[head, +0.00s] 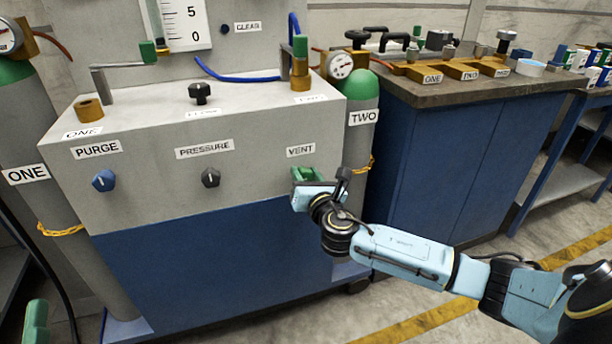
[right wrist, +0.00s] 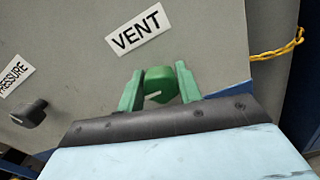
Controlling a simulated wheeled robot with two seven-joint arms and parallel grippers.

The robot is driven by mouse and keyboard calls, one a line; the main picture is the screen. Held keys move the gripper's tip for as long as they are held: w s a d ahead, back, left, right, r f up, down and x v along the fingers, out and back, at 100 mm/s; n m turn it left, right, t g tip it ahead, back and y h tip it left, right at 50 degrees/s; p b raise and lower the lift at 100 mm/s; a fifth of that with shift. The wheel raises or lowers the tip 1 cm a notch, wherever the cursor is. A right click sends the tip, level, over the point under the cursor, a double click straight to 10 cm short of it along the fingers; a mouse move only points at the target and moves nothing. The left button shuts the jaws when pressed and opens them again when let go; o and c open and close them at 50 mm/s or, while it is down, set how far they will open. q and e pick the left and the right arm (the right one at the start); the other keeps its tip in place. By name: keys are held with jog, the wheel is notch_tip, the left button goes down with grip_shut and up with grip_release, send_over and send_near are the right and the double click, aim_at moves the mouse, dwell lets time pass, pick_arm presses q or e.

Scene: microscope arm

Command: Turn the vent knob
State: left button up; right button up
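The vent knob (right wrist: 160,86) is green with a white mark and sits on the grey panel below the VENT label (right wrist: 138,30). In the right wrist view it fills the space between the two green fingers of my right gripper (right wrist: 161,88), which is shut on it with one finger on each side. In the head view the right gripper (head: 306,176) is against the panel under the VENT label (head: 301,150), and its fingers hide the knob. A green finger of my left gripper (head: 35,322) shows at the bottom left, away from the panel; its opening is hidden.
The blue purge knob (head: 104,180) and black pressure knob (head: 210,177) are left of the vent knob on the same panel. Cylinder TWO (head: 358,135) stands close to the right. A blue cabinet (head: 450,160) is behind my right arm.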

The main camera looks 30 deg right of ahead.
jog(key=c, duration=0.4)
